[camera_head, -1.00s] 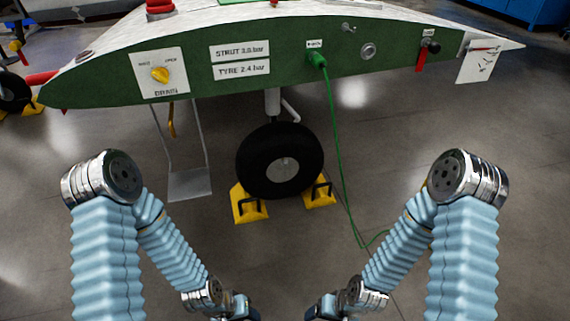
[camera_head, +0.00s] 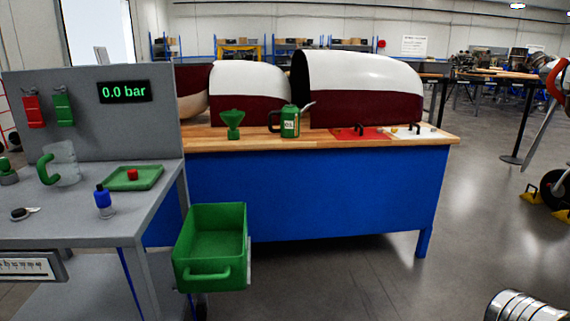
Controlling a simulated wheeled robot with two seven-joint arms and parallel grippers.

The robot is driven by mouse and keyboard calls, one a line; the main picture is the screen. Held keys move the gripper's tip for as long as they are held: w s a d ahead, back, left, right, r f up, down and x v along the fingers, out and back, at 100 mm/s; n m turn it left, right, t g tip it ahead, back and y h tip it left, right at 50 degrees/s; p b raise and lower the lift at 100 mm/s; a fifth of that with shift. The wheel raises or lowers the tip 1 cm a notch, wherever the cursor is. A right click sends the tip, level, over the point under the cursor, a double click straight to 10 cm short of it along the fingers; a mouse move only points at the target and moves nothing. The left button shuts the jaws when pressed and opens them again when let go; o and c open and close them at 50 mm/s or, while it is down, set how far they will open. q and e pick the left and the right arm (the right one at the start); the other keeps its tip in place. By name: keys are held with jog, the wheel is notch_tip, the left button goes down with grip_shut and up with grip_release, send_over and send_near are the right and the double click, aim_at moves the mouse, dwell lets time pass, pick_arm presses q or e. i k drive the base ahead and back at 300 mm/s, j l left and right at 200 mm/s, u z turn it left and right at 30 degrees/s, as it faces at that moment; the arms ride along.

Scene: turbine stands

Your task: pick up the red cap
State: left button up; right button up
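A small red cap (camera_head: 132,174) sits on a green tray (camera_head: 148,182) on the grey bench (camera_head: 75,215) at the left. Neither gripper is in view. Only a silver joint of my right arm (camera_head: 525,306) shows at the bottom right corner. The cap stands apart from any part of me.
A green bin (camera_head: 210,245) hangs at the bench's right. A blue workbench (camera_head: 320,195) stands behind.

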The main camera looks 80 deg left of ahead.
aim_at(133, 173)
jog(key=u, duration=3.85)
jog(key=l, duration=0.3)
